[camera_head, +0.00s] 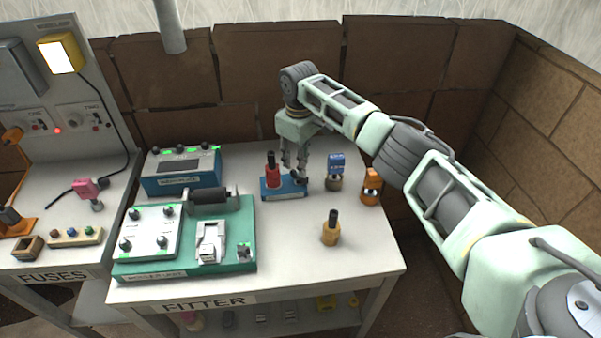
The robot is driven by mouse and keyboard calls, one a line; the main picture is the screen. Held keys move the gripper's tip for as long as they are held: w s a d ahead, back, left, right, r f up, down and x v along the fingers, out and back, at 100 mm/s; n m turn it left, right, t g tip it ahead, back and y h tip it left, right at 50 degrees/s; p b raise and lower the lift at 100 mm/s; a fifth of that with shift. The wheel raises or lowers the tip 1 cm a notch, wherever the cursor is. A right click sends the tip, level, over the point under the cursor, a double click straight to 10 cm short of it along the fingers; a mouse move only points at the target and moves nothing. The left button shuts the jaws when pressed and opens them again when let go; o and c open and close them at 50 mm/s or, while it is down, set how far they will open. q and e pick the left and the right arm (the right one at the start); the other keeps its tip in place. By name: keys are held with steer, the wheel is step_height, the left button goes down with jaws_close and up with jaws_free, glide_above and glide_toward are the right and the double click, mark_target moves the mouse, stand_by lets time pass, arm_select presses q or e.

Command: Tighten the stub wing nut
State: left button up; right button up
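A small blue base (284,190) stands on the fitter table, with a red post (271,172) upright at its left end. A small dark part (299,179), perhaps the stub wing nut, sits at its right end, partly hidden by my fingers. My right gripper (295,172) points down over this right end. Its fingers look apart, with their tips close to the dark part; whether they touch it is too small to tell. My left gripper is not in view.
A blue box (181,173) and a green board (243,220) with fittings fill the table's left side. A blue-topped part (335,172), an orange part (371,187) and a tan plug (331,231) stand to the right. The front right tabletop is clear.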

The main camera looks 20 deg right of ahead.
mark_target(299, 177)
steer(key=shift+f+b, duration=0.8)
steer(key=shift+f, duration=1.25)
steer(key=shift+c, duration=0.5)
jaws_close()
steer(key=shift+r, duration=0.1)
